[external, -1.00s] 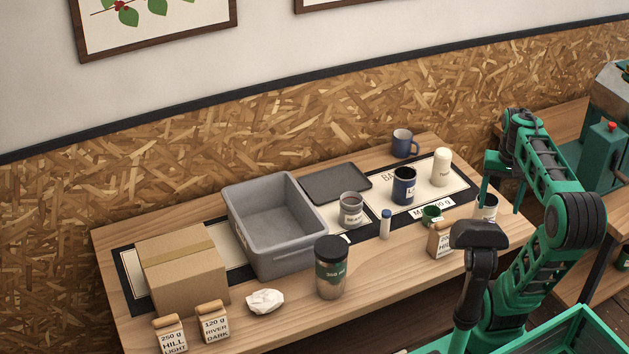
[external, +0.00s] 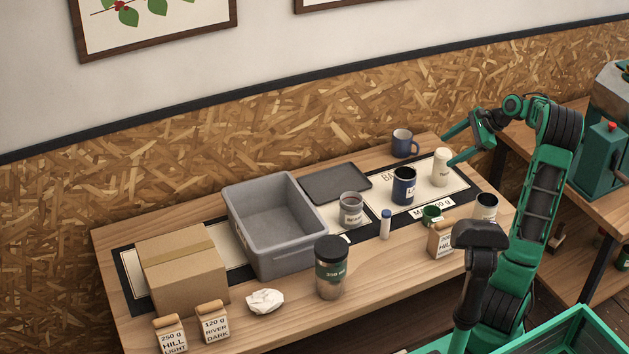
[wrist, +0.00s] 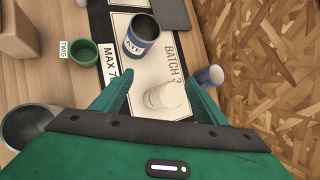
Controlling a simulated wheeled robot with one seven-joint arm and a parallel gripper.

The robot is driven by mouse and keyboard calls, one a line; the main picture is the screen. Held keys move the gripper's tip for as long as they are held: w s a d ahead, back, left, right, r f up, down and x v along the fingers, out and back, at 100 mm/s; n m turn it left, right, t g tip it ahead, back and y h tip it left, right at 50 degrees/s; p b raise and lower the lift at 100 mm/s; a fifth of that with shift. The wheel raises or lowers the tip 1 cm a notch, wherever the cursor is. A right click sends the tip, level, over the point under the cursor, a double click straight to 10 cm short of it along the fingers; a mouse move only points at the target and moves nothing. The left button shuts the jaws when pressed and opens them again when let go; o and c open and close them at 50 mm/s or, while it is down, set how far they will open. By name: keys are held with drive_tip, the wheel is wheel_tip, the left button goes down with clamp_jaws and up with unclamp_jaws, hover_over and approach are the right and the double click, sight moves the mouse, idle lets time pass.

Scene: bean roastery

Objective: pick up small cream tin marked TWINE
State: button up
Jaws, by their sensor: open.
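The small cream tin (external: 441,170) stands upright at the right end of the printed mat, its label too small to read surely. In the wrist view the cream tin (wrist: 166,97) shows from above, between the two green fingers. My gripper (external: 447,151) is open, its fingers reaching in from the right around the tin's upper part. In the wrist view my gripper (wrist: 157,74) has a finger on each side of the tin, with gaps visible; no contact is clear.
A navy tin (external: 404,188) stands left of the cream tin, and a blue mug (external: 402,143) behind it. A grey bin (external: 270,260) and cardboard box (external: 185,280) fill the left side.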

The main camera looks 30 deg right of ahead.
sight(447, 156)
drive_tip(key=w+d+r+m+t+y, duration=0.2)
drive_tip(key=d+r+m+t+y, duration=0.25)
drive_tip(key=d+m, duration=0.2)
wheel_tip(447, 156, down, 10)
drive_tip(key=shift+n, duration=0.25)
drive_tip(key=x, duration=0.5)
drive_tip(key=shift+f, duration=0.45)
drive_tip(key=shift+a+x, duration=0.25)
drive_tip(key=shift+x, duration=2.4)
drive_tip(key=shift+s+r, duration=0.15)
drive_tip(key=shift+s, duration=0.05)
drive_tip(key=c, duration=1.3)
drive_tip(key=shift+c, duration=0.2)
